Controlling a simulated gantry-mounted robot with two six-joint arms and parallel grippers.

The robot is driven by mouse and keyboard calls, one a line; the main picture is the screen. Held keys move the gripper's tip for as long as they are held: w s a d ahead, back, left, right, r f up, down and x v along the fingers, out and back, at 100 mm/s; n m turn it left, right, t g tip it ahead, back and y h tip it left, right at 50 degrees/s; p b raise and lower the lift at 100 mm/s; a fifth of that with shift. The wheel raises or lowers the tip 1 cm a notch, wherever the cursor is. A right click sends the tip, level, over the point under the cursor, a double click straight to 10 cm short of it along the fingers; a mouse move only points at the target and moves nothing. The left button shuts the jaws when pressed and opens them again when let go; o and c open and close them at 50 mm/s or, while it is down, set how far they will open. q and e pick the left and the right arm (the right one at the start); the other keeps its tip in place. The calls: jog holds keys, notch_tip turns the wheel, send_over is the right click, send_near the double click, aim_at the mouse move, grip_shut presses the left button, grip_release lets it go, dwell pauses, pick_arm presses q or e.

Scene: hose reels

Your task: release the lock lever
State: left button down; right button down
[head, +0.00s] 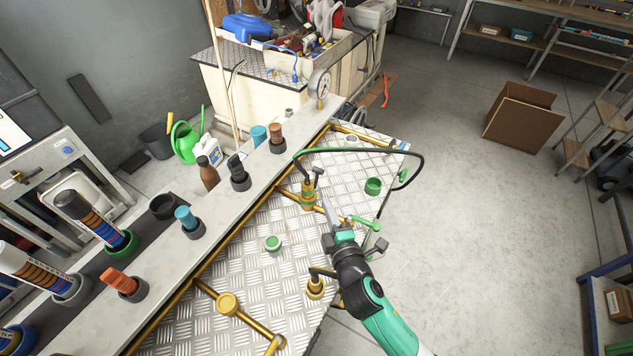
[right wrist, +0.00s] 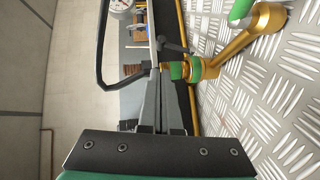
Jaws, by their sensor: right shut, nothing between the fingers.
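A brass fitting with green bands (head: 308,197) stands on the diamond-plate panel (head: 240,270); it also shows in the right wrist view (right wrist: 198,70). A small dark lever (head: 318,171) sticks up from it and shows in the right wrist view (right wrist: 174,47). A green handle (head: 364,223) on a brass part lies just right of my gripper. I cannot tell for certain which is the lock lever. My right gripper (head: 326,202) is shut and empty, its tips close beside the fitting; contact is unclear. It also shows in the right wrist view (right wrist: 154,76). My left gripper is out of view.
A black hose (head: 405,153) arches above the panel near my gripper. Brass pipes (head: 236,308) and a second brass fitting (head: 315,288) are on the panel. A grey ledge (head: 225,205) with bottles and holders runs along its left.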

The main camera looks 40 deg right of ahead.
jog(key=b, duration=0.2)
send_near(313, 170)
jog(key=x, duration=0.4)
jog(key=shift+b+x, duration=0.3)
jog(key=shift+x, duration=0.6)
